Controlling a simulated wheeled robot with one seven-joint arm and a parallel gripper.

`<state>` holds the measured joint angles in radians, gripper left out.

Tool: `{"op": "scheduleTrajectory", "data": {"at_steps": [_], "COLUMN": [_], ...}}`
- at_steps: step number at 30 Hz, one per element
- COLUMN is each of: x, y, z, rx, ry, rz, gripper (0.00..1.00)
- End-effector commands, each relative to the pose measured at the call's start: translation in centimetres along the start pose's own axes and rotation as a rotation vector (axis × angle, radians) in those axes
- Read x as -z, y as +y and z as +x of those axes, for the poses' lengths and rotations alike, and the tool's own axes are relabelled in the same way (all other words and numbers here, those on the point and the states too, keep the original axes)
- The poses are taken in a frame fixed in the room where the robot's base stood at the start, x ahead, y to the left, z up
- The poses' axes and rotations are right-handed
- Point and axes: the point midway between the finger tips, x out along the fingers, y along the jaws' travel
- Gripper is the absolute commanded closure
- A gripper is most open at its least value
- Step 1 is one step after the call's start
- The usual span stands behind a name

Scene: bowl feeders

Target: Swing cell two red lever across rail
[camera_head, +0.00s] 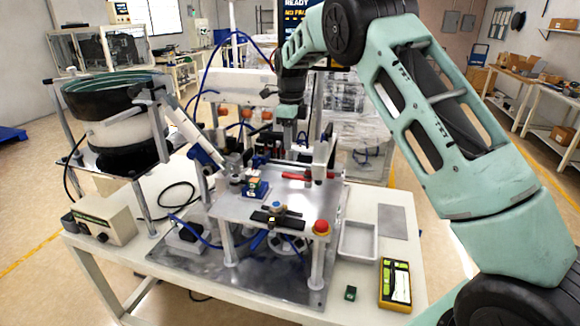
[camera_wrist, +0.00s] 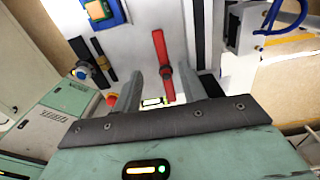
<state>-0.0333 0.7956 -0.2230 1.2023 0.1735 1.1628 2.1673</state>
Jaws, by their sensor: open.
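The red lever (camera_head: 308,177) lies flat on the raised metal plate (camera_head: 225,205) of the feeder station. In the wrist view the red lever (camera_wrist: 159,50) runs up and down the picture, with a round pivot or fastener partway along it. My gripper (camera_wrist: 164,72) is open and empty, and the lever shows between its two fingers. In the head view my gripper (camera_head: 288,115) hangs above and behind the plate, with its fingers hard to make out. I cannot tell which dark strip on the plate is the rail.
A red mushroom button (camera_head: 321,227) stands at the plate's front right corner. A white upright unit (camera_wrist: 240,35) stands right of the lever. A bowl feeder (camera_head: 115,110) is at left; an empty tray (camera_head: 360,238) is at right.

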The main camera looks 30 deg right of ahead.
Motion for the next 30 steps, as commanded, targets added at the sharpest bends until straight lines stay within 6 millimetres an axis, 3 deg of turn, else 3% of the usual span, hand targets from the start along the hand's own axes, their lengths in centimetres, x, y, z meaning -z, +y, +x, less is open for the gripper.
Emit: {"op": "scheduleTrajectory", "data": {"at_steps": [9,15,21,29,30], "x": [0.1,0.0,0.0,0.0,0.0], "y": [0.0,0.0,0.0,0.0,0.0], "z": [6.4,9.4,10.7,10.9,10.9], "rx": [-0.003,-0.001,0.000,0.001,0.001], "ry": [0.002,0.001,0.000,-0.001,-0.001], "rz": [-0.001,-0.001,-0.001,-0.001,-0.001], "gripper": [0.58,0.58,0.58,0.58,0.64]}}
